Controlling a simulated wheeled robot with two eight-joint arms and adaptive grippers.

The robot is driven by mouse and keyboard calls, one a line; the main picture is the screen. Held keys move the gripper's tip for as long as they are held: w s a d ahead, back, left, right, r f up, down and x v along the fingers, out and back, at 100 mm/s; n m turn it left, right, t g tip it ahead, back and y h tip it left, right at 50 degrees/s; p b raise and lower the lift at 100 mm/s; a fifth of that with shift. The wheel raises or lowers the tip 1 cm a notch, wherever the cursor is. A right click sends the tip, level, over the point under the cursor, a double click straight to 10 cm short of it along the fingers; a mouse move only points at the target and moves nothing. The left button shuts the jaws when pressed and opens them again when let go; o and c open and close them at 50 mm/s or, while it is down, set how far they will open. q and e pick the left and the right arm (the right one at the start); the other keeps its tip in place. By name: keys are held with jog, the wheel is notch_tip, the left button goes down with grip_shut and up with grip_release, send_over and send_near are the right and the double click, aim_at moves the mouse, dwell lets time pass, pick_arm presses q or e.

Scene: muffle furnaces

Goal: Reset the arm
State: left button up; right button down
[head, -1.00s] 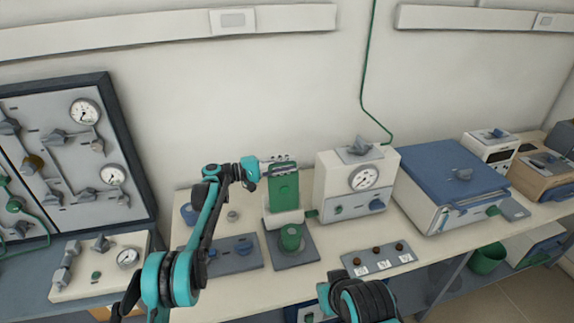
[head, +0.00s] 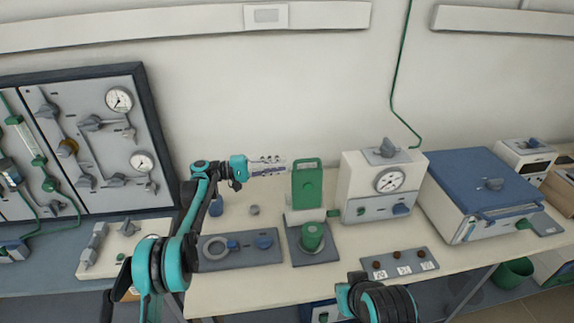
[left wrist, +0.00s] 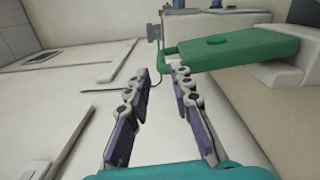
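My left arm reaches over the bench in the head view. My left gripper (head: 270,166) is at its end, raised, just left of the top of a green upright device (head: 307,188). The left wrist view shows the two fingers of my left gripper (left wrist: 160,82) spread apart with nothing between them. The green device's body (left wrist: 235,48) lies beyond and right of the fingertips there, apart from them. A dark joint of my right arm shows at the bottom of the head view. My right gripper is out of the picture.
A gauge board (head: 85,140) stands at left. The air above the bench is open.

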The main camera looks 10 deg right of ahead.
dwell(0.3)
pick_arm(q)
jog(key=s+a+r+t+y, duration=0.25)
jog(key=s+a+y, duration=0.2)
jog(key=s, duration=0.45)
jog(key=s+a+r+t+y, duration=0.1)
jog(key=s+a+r+y, duration=0.2)
jog(key=s+y, duration=0.35)
jog(key=s+a+f+t+y, duration=0.1)
jog(key=s+a+f+y, duration=0.1)
jog(key=s+a, duration=0.3)
jog(key=s+a+f+m+t+y, duration=0.1)
jog(key=s+a+f, duration=0.4)
jog(key=s, duration=0.7)
jog(key=s+a+f+m+t+y, duration=0.1)
jog(key=s+a+f+y, duration=0.3)
jog(key=s+a, duration=0.3)
jog(key=shift+s, duration=1.25)
